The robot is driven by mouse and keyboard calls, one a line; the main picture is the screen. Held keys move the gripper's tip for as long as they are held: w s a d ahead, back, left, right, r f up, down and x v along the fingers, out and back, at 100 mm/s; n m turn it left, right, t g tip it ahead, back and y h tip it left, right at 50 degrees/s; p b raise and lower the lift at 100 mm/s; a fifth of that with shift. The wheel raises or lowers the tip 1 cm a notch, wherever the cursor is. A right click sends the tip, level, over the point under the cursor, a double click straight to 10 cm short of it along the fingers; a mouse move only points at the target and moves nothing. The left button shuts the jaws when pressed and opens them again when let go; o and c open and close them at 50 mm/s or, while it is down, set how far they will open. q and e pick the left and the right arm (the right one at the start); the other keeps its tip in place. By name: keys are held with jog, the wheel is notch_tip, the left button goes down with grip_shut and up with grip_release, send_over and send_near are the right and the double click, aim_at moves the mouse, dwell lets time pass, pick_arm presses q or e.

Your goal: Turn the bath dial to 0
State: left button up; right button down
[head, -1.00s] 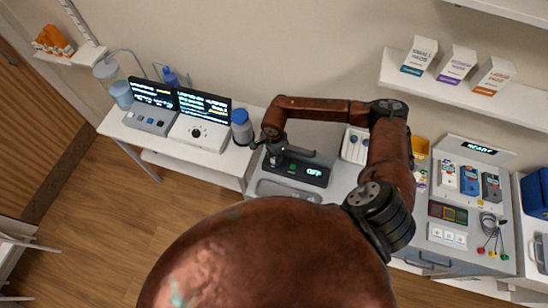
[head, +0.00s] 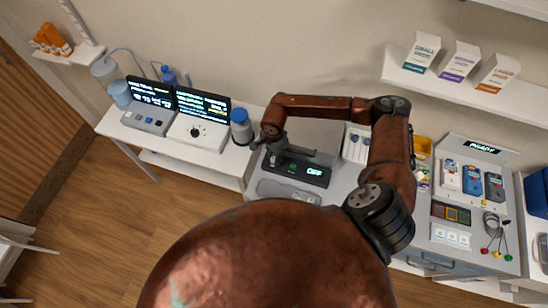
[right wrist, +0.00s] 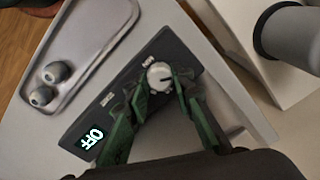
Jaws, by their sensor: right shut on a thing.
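The bath unit (head: 312,172) is a dark grey box on the bench, with a small display reading OFF. In the right wrist view its display (right wrist: 91,137) also reads OFF. In the head view my right gripper (head: 276,158) is over the unit's left end and hides the dial. My left gripper is not in view.
A grey tray (right wrist: 75,50) with small capped items lies beside the unit. A blue-capped bottle (head: 241,127) stands left of my gripper, near an instrument with a black screen (head: 203,105). A white rack (head: 355,143) is to the right.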

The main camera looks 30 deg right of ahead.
jog(key=c, duration=1.7)
grip_release()
notch_tip(320, 180, up, 12)
